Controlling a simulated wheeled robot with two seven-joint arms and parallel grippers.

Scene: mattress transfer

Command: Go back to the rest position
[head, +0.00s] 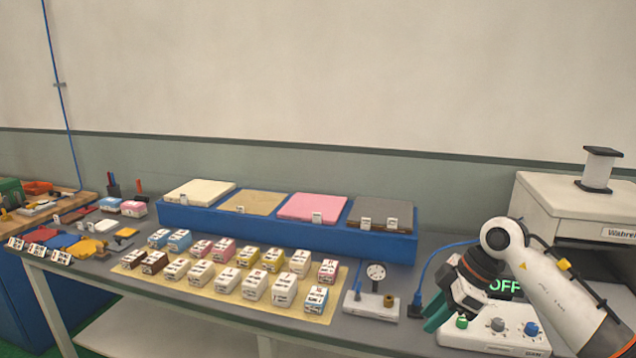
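My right gripper (440,312) is at the lower right, with its arm coming in from the right edge. It hangs over the table beside the control box, in front of the box's left part. Its green fingers are seen edge-on and overlap, so I cannot tell whether they are open or shut. No held thing shows at the fingers. My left gripper is not in the picture.
A control box (500,345) with knobs and a green "OFF" display stands under my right arm. A white machine (560,195) is behind it. A gauge (375,290), small labelled blocks (255,284) on a tan mat, and a blue stand (290,232) with coloured pads fill the grey table.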

